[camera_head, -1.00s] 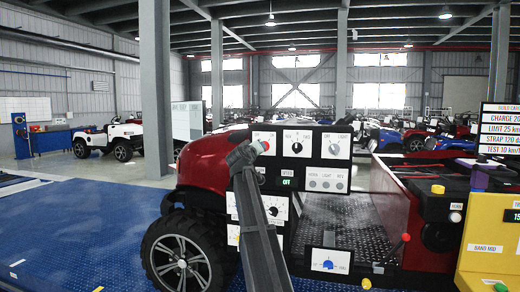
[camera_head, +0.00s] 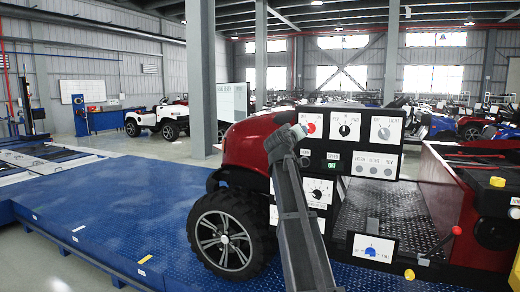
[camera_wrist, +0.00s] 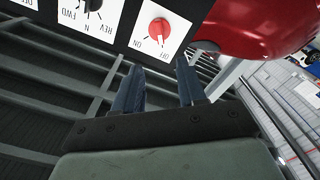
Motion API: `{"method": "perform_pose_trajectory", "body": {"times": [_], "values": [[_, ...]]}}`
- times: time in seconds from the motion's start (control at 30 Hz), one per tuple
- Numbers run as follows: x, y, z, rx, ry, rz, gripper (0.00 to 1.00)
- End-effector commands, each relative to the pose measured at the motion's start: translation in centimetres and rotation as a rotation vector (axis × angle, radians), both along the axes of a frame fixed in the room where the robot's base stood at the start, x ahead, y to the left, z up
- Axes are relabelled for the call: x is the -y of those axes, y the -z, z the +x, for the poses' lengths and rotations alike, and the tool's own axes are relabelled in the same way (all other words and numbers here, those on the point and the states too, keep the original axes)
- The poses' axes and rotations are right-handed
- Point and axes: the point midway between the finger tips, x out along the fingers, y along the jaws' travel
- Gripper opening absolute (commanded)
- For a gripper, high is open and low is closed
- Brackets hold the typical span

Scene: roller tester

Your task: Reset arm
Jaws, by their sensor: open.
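My gripper (camera_wrist: 157,88) is open and empty in the wrist view, its two dark fingers apart. They point toward the black control panel (camera_wrist: 120,38) beside a red rotary knob (camera_wrist: 160,26) on a white ON/OFF plate. I cannot tell the gap between the fingertips and the panel. In the head view my arm reaches up in front of the red vehicle (camera_head: 250,140), and the fingers are hard to make out. The red knob also shows in the head view (camera_head: 310,125), just right of the arm's end.
The panel carries a direction knob (camera_head: 345,130), a light knob (camera_head: 384,132) and a dial (camera_head: 319,192) lower down. A plate with a blue dial (camera_head: 373,249) sits low on the right. The blue platform (camera_head: 90,215) at left is clear.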

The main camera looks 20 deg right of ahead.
Motion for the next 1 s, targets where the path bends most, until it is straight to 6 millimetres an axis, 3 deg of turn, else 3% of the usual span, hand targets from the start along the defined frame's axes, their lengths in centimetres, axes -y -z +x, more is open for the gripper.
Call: {"method": "perform_pose_trajectory", "body": {"times": [0.27,0.47,0.57,0.67,1.0], "values": [[0.4,0.9,-0.4,-0.044,0.027,0.019,0.40],[-0.5,5.4,-1.9,-0.122,0.023,0.205,0.40],[-1.8,8.6,-3.6,-0.164,0.002,0.314,0.40],[-2.7,12.8,-4.1,-0.217,-0.015,0.395,0.40],[-6.2,29.3,-5.8,-0.427,-0.049,0.613,0.40]]}}
